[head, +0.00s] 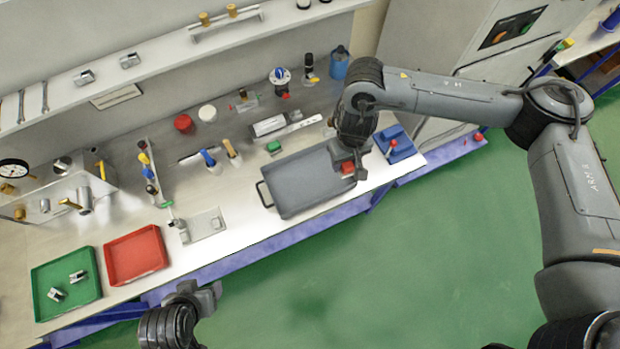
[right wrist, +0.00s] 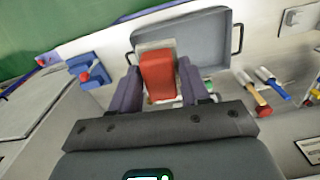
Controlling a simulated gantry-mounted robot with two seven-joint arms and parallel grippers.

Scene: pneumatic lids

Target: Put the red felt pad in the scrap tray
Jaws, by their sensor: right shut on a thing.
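My right gripper (head: 347,160) is shut on the red felt pad (head: 348,168), above the right end of a grey tray (head: 305,208). In the right wrist view the red pad (right wrist: 158,76) sits between the two fingers, with the grey tray (right wrist: 205,45) behind it. A red tray (head: 136,257) lies empty at the left front of the bench, beside a green tray (head: 50,302) holding small metal parts. No label shows which one is the scrap tray. My left gripper (head: 208,298) is at the bottom of the head view, away from the bench; its jaw opening is unclear.
A green block (head: 274,147) lies just behind the grey tray. A blue holder with a red knob (head: 392,146) stands to its right. Blue and yellow handled tools (head: 208,158), a red round piece (head: 183,123) and a metal plate (head: 205,225) are on the bench.

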